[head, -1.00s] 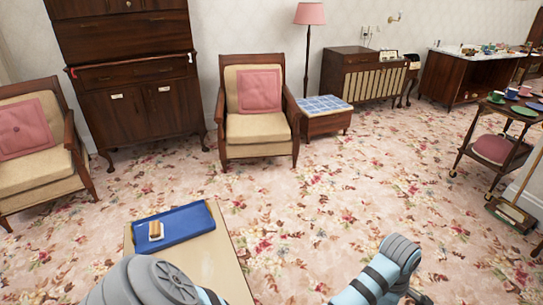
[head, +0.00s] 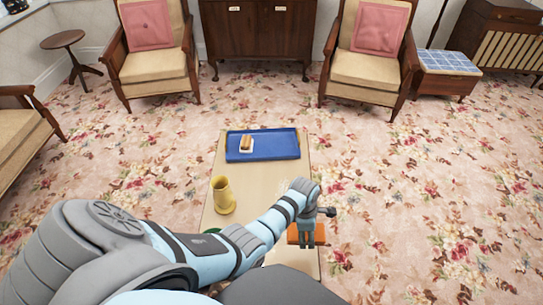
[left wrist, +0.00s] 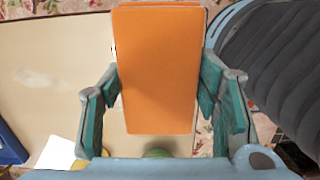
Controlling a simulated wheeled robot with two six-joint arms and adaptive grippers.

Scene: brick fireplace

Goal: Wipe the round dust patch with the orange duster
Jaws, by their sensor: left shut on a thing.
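My left gripper (head: 306,228) is shut on the orange duster (head: 293,236), at the right edge of the pale table (head: 255,190). In the left wrist view the duster (left wrist: 157,70) is a flat orange block between the two fingers. Whether it touches the tabletop is unclear. A faint whitish patch (head: 283,184), likely the dust, shows on the table just beyond my left wrist; my arm may hide part of it. A pale patch (left wrist: 36,78) also shows on the tabletop in the left wrist view. My right gripper is not in view.
A blue tray (head: 280,147) with a bun-like item (head: 246,142) lies at the table's far end. A yellow vase (head: 223,193) stands near the left edge. A green thing (head: 211,230) is partly hidden by my arm. Armchairs stand beyond open carpet.

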